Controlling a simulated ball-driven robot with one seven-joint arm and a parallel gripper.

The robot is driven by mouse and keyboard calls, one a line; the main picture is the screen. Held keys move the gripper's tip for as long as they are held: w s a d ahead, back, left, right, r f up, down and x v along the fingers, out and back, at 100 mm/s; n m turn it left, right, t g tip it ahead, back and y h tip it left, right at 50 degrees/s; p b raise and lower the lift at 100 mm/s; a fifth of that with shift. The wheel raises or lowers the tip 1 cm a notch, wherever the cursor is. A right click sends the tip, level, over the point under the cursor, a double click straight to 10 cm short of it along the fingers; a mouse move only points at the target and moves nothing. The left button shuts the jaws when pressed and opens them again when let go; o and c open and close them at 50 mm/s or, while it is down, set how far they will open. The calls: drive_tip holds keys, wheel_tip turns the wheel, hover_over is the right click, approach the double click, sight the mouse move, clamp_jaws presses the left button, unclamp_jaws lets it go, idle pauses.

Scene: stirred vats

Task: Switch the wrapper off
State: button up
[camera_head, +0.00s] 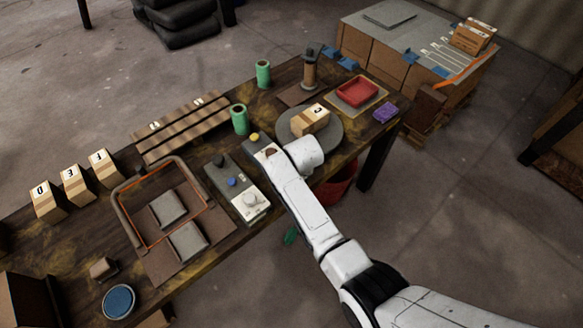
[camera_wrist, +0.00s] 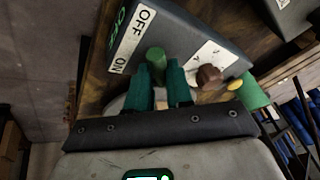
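In the wrist view a dark grey control box (camera_wrist: 185,32) carries a white OFF/ON label (camera_wrist: 132,38) and a green knob (camera_wrist: 155,57) beside it. My gripper (camera_wrist: 160,68) has two teal fingers set a small gap apart. The green knob shows at their tips, between them and just beyond; I cannot tell whether they touch it. A brown knob (camera_wrist: 208,75) and a yellow knob (camera_wrist: 235,84) are to the right. In the head view my arm hides the gripper and most of this box; the yellow knob (camera_head: 254,136) shows beside the arm. A carton (camera_head: 311,119) sits on a round turntable (camera_head: 334,133).
Another control box (camera_head: 226,172) with a blue knob and a pale dial stands left of my arm. Green rolls (camera_head: 240,119), a red tray (camera_head: 357,91) and a purple block (camera_head: 385,112) stand on the table. Lettered cartons (camera_head: 75,185) and a wire-handled carrier (camera_head: 143,232) are at left.

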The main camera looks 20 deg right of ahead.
drive_tip(key=shift+o, duration=0.9)
drive_tip(key=shift+r, duration=0.1)
drive_tip(key=v, duration=1)
drive_tip(key=shift+r, duration=0.25)
drive_tip(key=shift+s, duration=0.15)
drive_tip(key=s+d+f+n+g+b, duration=0.1)
drive_tip(key=s+d, duration=0.1)
drive_tip(key=s, duration=0.9)
drive_tip(key=s+d+f+n+g+b, duration=0.1)
drive_tip(key=s+d+f+n, duration=0.1)
drive_tip(key=s, duration=0.9)
drive_tip(key=s+d+f+n+g+b, duration=0.1)
drive_tip(key=s+d, duration=0.3)
drive_tip(key=s, duration=0.8)
drive_tip(key=shift+f+n+g, duration=0.35)
drive_tip(key=shift+n+g, duration=0.15)
drive_tip(key=shift+n, duration=0.2)
